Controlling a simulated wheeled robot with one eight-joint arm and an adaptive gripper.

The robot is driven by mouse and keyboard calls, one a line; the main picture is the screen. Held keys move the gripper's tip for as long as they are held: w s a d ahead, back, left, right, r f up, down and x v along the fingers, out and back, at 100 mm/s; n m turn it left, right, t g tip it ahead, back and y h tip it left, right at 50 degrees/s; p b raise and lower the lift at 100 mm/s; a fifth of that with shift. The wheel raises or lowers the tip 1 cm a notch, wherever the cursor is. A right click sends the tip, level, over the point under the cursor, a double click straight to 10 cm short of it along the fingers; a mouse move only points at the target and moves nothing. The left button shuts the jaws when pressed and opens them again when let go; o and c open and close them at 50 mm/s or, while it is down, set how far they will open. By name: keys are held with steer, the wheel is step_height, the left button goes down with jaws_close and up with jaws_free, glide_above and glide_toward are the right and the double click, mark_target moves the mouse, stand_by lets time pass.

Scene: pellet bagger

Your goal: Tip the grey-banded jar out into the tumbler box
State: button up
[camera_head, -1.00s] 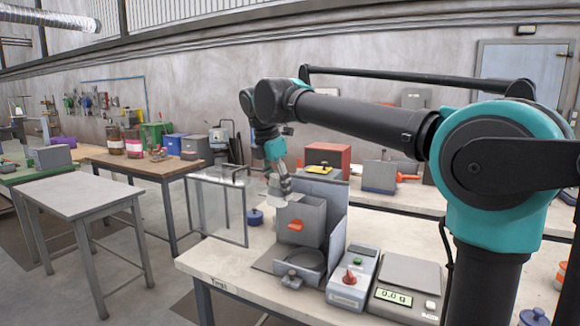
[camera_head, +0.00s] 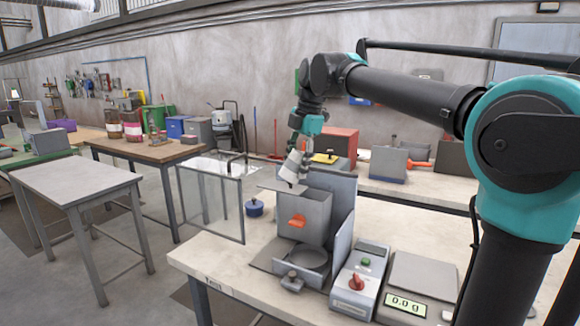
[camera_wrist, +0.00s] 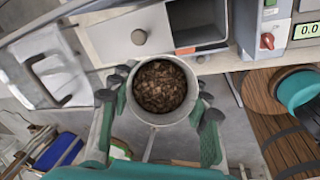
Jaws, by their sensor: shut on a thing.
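My gripper (camera_head: 294,152) is shut on the pale jar (camera_head: 292,167), which it holds tilted above the tumbler box. In the wrist view the open jar (camera_wrist: 160,90) sits between the fingers, filled with brown pellets. The grey tumbler box (camera_head: 314,213) has an orange tag on its front and stands on the bench. In the wrist view its open mouth (camera_wrist: 200,22) lies just beyond the jar's rim. A flat grey lid (camera_wrist: 130,38) with a round knob lies to the left of the mouth. The jar's grey band is not clear.
A tall grey panel (camera_head: 341,217) stands beside the box. A control unit with a red knob (camera_head: 356,283) and a scale (camera_head: 414,275) reading 0.0 g are to its right. A blue pot (camera_head: 255,208) stands on the left.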

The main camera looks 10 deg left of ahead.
steer(key=y, duration=0.1)
steer(key=d+g+y, duration=0.1)
steer(key=y, duration=0.1)
steer(key=d+y, duration=0.1)
steer(key=shift+w+f+g+y, duration=0.3)
steer(key=shift+w, duration=0.1)
steer(key=y, duration=0.2)
steer(key=g+y, duration=0.1)
steer(key=y, duration=0.1)
steer(key=shift+d+f+m+g, duration=0.1)
steer(key=shift+f+m+g, duration=0.1)
steer(key=shift+m+g, duration=0.15)
steer(key=y, duration=0.1)
steer(key=r+y, duration=0.1)
steer(key=g+y, duration=0.1)
steer(key=shift+w+d+r+m+y, duration=0.2)
steer(key=shift+d+m+y, duration=0.1)
steer(key=shift+y, duration=0.1)
steer(key=shift+a+f, duration=0.1)
